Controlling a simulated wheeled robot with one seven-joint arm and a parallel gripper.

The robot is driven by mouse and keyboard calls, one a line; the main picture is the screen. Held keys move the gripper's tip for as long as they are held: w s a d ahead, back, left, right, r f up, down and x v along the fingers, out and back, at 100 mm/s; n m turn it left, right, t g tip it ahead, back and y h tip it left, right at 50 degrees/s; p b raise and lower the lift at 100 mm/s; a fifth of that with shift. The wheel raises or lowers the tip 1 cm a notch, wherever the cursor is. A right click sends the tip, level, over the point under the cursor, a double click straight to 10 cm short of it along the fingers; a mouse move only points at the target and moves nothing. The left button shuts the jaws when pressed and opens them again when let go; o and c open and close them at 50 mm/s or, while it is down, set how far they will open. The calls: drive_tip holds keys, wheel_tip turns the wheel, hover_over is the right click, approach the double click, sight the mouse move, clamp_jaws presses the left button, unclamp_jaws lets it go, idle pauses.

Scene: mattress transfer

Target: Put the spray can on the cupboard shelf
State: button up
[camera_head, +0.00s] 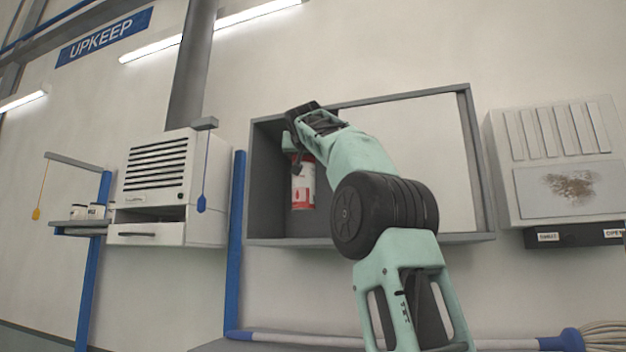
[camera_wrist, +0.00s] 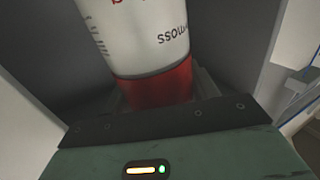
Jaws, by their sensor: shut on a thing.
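The spray can (camera_head: 304,188), white and red, is upright inside the left, open part of the grey wall cupboard (camera_head: 268,190). My gripper (camera_head: 298,164) reaches into this opening from above and in front, and is shut on the can near its top. In the wrist view the can (camera_wrist: 140,40) fills the middle, its red band close to my gripper (camera_wrist: 158,100). The cupboard's bottom board (camera_head: 290,241) lies below the can. I cannot tell whether the can's base touches the shelf.
A white panel (camera_head: 410,150) closes the cupboard's right part. A white louvred unit (camera_head: 158,185) hangs to the left beyond a blue post (camera_head: 236,240). A stained grey box (camera_head: 560,165) hangs to the right.

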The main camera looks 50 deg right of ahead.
sight(304, 180)
drive_tip(key=w+d+p, duration=0.2)
drive_tip(key=d+p, duration=0.2)
drive_tip(key=d, duration=0.4)
wheel_tip(304, 180, down, 7)
drive_tip(key=b, duration=0.1)
drive_tip(key=shift+a+b, duration=0.15)
drive_tip(key=shift+b, duration=0.15)
drive_tip(key=shift+w, duration=0.15)
drive_tip(key=o, duration=1.5)
drive_tip(key=shift+o, duration=0.2)
drive_tip(key=b+v, duration=0.6)
drive_tip(key=v, duration=0.6)
drive_tip(key=shift+b, duration=0.35)
